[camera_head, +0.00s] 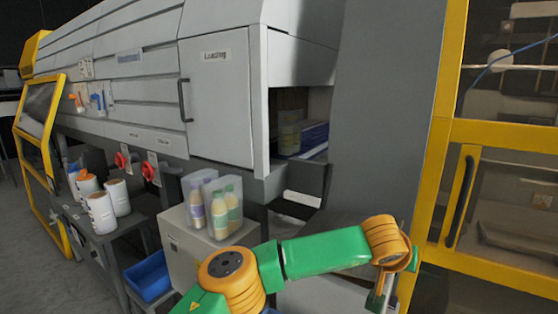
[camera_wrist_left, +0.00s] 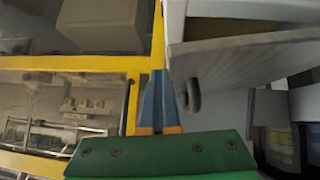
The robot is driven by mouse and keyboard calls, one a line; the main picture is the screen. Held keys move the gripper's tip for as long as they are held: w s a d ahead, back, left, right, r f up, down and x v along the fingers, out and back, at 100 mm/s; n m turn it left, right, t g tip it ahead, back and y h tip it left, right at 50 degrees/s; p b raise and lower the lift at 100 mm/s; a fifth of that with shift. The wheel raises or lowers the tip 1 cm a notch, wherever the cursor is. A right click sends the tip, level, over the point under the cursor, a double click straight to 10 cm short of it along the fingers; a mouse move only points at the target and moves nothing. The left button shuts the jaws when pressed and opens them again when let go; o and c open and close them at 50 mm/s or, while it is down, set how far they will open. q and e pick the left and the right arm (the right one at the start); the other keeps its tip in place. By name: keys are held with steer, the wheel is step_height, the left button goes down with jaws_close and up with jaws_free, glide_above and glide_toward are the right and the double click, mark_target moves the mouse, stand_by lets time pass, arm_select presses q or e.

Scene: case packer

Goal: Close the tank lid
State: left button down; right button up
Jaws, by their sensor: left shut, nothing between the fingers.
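My left arm reaches across the lower part of the head view. Its gripper (camera_head: 378,298) hangs at the right end, partly cut by the lower edge. In the left wrist view the gripper's fingers (camera_wrist_left: 158,80) are together and empty. Just right of them is a round black knob or handle (camera_wrist_left: 193,95) at the edge of a pale grey panel (camera_wrist_left: 250,55); the fingers look apart from it. I cannot tell for sure whether this panel is the tank lid. In the head view a dark surface (camera_head: 338,222) behind my arm is partly hidden. My right gripper is not in view.
A yellow-framed guard door (camera_head: 500,132) stands close at the right. A grey pillar (camera_head: 385,100) rises behind my arm. Bottles in clear packs (camera_head: 225,205) stand on a cabinet (camera_head: 190,250). White containers (camera_head: 102,212) and a blue bin (camera_head: 150,277) are further left.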

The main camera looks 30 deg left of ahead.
arm_select(q)
steer(key=shift+d+f+b, duration=0.1)
steer(key=shift+f+b, duration=0.6)
steer(key=shift+f, duration=1.3)
